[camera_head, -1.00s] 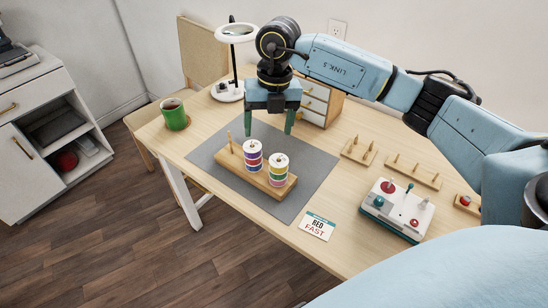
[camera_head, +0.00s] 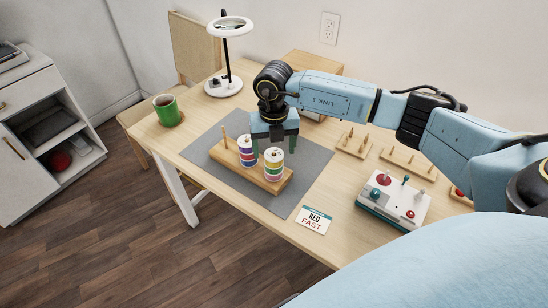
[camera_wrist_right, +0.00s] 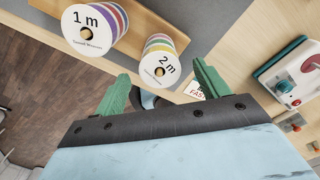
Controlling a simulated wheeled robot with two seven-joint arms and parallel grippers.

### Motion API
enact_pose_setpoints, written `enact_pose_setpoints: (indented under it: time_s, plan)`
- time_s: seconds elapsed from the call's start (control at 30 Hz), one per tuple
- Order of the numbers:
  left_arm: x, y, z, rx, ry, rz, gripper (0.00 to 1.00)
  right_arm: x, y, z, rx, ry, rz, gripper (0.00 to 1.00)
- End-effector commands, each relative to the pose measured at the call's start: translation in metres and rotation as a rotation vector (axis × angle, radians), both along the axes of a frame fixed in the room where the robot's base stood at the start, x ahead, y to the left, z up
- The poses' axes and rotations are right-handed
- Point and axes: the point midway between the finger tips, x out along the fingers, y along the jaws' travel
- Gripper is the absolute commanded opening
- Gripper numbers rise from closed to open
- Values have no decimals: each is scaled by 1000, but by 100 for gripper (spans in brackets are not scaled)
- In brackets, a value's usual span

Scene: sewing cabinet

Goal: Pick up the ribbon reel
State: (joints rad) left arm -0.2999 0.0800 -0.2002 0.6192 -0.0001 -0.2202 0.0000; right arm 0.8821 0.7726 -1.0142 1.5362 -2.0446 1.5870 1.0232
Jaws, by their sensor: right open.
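Two ribbon reels stand on pegs of a wooden holder (camera_head: 222,156). The left reel (camera_head: 247,150) has purple and red bands; the right reel (camera_head: 273,165) has yellow, green and pink bands. In the right wrist view the left reel is marked "1 m" (camera_wrist_right: 88,28) and the right one "2 m" (camera_wrist_right: 160,64). My right gripper (camera_head: 274,145) is open, its green fingers just above and behind the right reel in the head view. In the wrist view the "2 m" reel shows just beyond the gap between the fingertips (camera_wrist_right: 162,80). My left gripper is not in view.
The holder sits on a grey mat (camera_head: 206,145).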

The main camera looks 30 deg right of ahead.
Motion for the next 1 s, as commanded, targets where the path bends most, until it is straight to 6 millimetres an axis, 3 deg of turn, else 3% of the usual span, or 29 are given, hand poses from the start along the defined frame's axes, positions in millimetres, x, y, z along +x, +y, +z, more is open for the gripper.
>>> enact_pose_setpoints:
  time_s: [0.13, 0.37, 0.73, 1.0]
  plan:
    - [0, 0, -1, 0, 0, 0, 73, 0, 0, -15, 0, 1, -1, 74]
    - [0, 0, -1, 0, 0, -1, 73, 0, 0, -16, 0, 0, 0, 74]
    - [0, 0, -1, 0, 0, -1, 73, 0, 0, -15, 1, 0, 0, 27]
    - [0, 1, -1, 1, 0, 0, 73, 0, 0, -12, 1, -2, 0, 26]
